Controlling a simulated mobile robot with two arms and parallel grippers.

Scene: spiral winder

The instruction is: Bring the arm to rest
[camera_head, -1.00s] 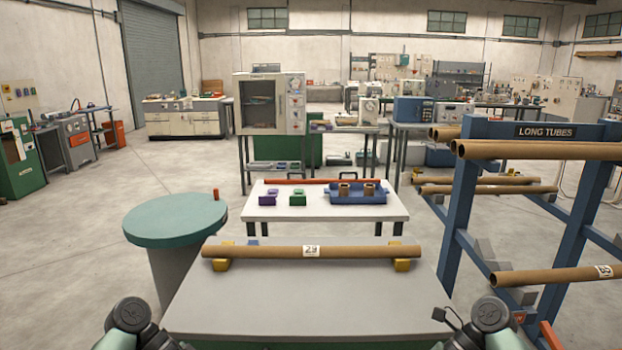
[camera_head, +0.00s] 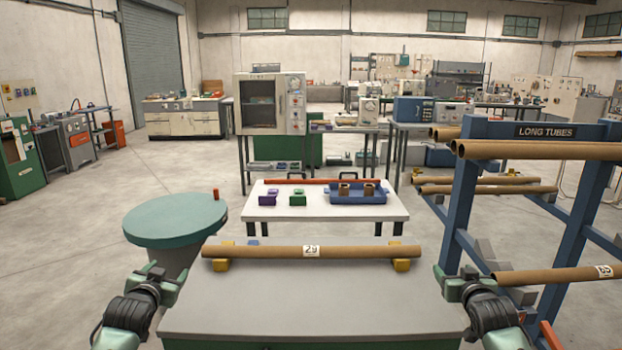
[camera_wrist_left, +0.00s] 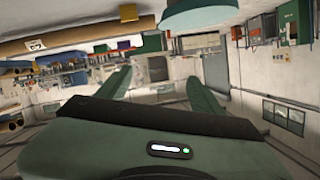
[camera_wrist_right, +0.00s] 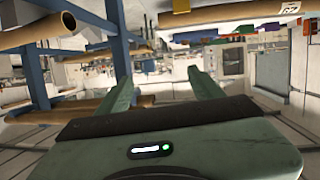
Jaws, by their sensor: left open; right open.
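My left gripper (camera_head: 163,276) is at the lower left in the head view, left of the grey table's near part, open and empty. In the left wrist view its fingers (camera_wrist_left: 162,88) are spread with nothing between them. My right gripper (camera_head: 456,273) is at the lower right, beside the table's right edge, open and empty. Its spread fingers (camera_wrist_right: 164,92) show in the right wrist view. A cardboard tube (camera_head: 270,252) labelled 29 lies across yellow supports (camera_head: 402,265) on the grey table (camera_head: 310,309), apart from both grippers.
A blue rack (camera_head: 455,215) with several long tubes (camera_head: 555,275) stands close to my right gripper. A round green table (camera_head: 175,216) is near my left gripper. A white table (camera_head: 325,212) behind holds a blue tray (camera_head: 357,197) and small purple and green blocks. The grey table's front is clear.

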